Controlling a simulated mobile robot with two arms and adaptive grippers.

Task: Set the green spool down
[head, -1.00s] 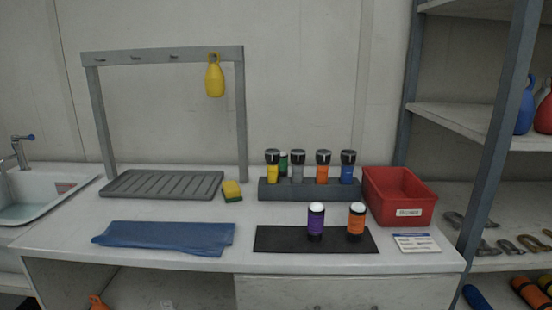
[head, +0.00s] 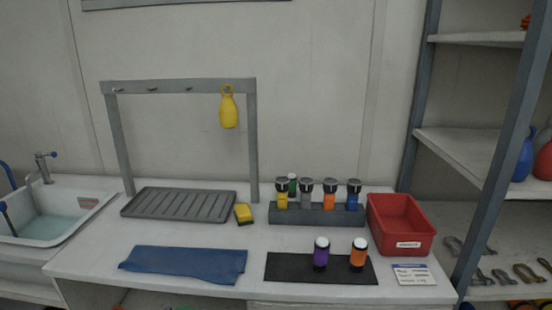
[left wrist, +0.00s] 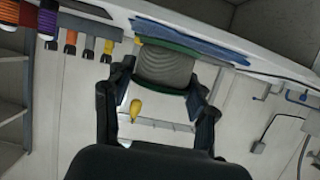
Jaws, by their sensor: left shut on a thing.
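The green spool (left wrist: 168,66) shows in the left wrist view, with green rims and grey ribbed line wound between them. My left gripper (left wrist: 164,76) is shut on it, with one dark finger on each side. The spool does not show in the head view. My right gripper is in neither view.

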